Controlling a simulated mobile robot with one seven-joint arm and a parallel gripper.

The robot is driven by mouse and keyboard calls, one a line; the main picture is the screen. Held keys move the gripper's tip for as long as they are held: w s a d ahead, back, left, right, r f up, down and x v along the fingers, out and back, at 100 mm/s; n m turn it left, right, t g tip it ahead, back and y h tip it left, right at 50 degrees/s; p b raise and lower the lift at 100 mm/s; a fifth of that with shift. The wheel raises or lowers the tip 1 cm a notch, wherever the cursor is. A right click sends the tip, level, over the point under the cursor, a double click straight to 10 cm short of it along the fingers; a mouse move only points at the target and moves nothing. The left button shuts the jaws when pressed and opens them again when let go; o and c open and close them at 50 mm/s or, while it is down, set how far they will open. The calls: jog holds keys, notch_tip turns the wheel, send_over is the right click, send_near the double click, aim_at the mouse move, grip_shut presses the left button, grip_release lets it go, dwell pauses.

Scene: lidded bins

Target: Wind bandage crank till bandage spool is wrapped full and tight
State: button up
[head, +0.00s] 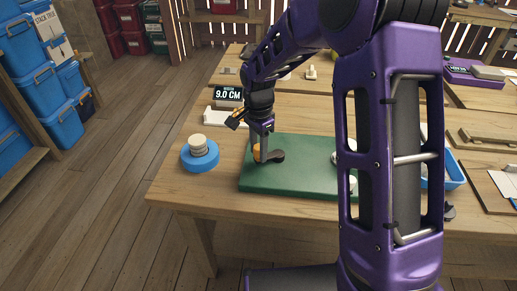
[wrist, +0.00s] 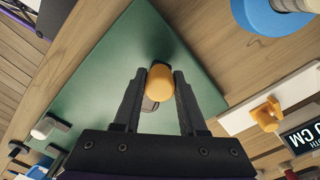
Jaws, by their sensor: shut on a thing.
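My gripper (head: 259,150) is low over the left part of a green board (head: 300,180). In the wrist view, its two dark fingers (wrist: 159,88) are on either side of an orange knob (wrist: 159,76) and shut on it. The knob seems to be the handle of the bandage crank, whose dark arm (head: 276,156) lies flat on the board and points right in the head view. Pale, roundish parts (head: 352,184) at the board's right side are mostly hidden behind my arm. I cannot tell whether the bandage spool is among them.
A blue disc (head: 199,160) with stacked pale discs (head: 198,143) stands left of the board. Behind are a display reading 9.0 CM (head: 228,94) and a white strip with an orange piece (wrist: 267,113). The board's front-left table area is bare. A blue tray (head: 453,171) is at right.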

grip_shut()
jog(key=shift+w+a, duration=0.1)
jog(key=shift+w, duration=0.05)
dwell(1.0)
